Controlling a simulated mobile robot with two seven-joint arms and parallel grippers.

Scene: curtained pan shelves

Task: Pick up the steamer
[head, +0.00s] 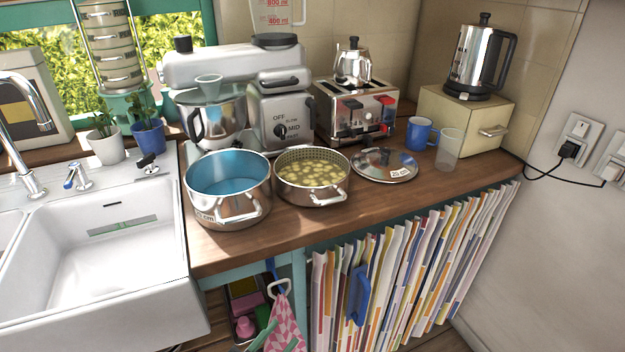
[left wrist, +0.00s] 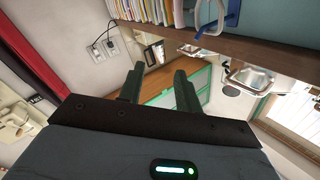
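The steamer (head: 284,191) is a round steel pan with a perforated rim and steel handles. It stands upright on the wooden counter and is filled with yellow-green pieces. A steel pot with a blue inside (head: 222,207) stands close on its left. My left gripper (head: 277,333) shows only as two dark green fingertips at the bottom edge of the head view, below counter height and apart from the steamer. In the left wrist view (left wrist: 158,72) its fingers are spread with nothing between them. That view is roughly upside down. My right gripper is not in view.
A steel lid (head: 385,165) lies right of the steamer. A blue mug (head: 418,134) and a clear cup (head: 449,150) are farther right. A striped curtain (head: 405,270) hangs below. A white sink (head: 100,240) is left.

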